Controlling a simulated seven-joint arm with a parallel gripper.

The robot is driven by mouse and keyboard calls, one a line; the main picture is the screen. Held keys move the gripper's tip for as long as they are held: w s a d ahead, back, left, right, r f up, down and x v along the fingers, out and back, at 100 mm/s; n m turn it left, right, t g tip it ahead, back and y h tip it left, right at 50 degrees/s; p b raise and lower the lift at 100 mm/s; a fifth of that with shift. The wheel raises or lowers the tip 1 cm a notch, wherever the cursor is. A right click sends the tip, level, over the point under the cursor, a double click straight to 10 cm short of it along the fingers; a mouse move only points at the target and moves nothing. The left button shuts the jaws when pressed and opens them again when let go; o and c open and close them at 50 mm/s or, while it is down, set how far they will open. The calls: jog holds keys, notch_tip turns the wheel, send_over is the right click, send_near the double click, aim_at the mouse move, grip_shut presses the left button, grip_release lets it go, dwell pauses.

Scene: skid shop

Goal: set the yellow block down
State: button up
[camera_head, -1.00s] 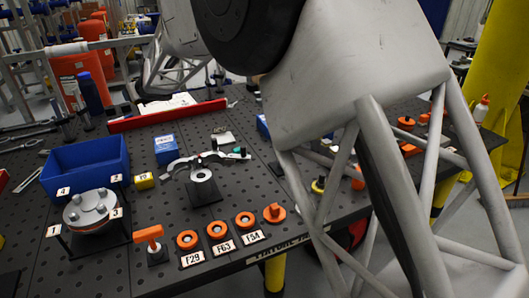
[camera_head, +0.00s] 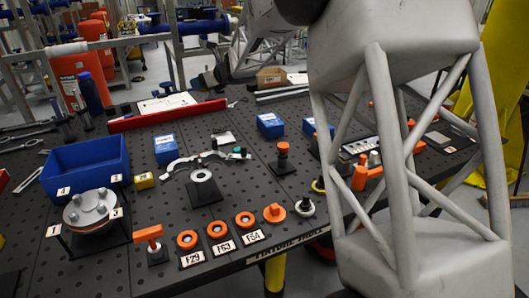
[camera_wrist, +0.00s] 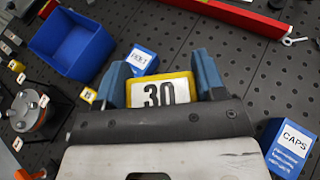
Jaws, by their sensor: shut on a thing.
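A yellow block (camera_wrist: 161,93) with a white label reading "30" is held in my gripper (camera_wrist: 161,66). The two blue fingers are shut on its left and right sides in the wrist view. It appears to be held above the dark perforated table (camera_head: 120,262); the height of the gap is unclear. I cannot clearly make out the held block in the head view. A second, smaller yellow block (camera_head: 144,181) lies on the table beside the blue bin and also shows in the wrist view (camera_wrist: 89,95).
The blue bin (camera_head: 85,183) is at left, with a round fixture (camera_head: 92,210) in front. Blue boxes (camera_head: 166,150) (camera_head: 270,124) stand on the table. A red bar (camera_head: 167,116) runs along the back. Orange rings (camera_head: 216,230) line the front. Perforated table between them is partly clear.

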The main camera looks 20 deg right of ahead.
jog(key=s+d+r+n+g+y, duration=0.1)
jog(key=s+d, duration=0.3)
jog(key=d, duration=0.5)
jog(key=s+d+n+y, duration=0.1)
jog(key=s+d, duration=0.3)
jog(key=d, duration=0.5)
send_over(261, 150)
notch_tip(261, 150, down, 17)
jog(key=shift+f, duration=0.35)
jog(key=shift+f, duration=3.1)
jog(key=shift+f, duration=1.85)
jog(key=shift+f, duration=0.15)
jog(key=o, duration=1)
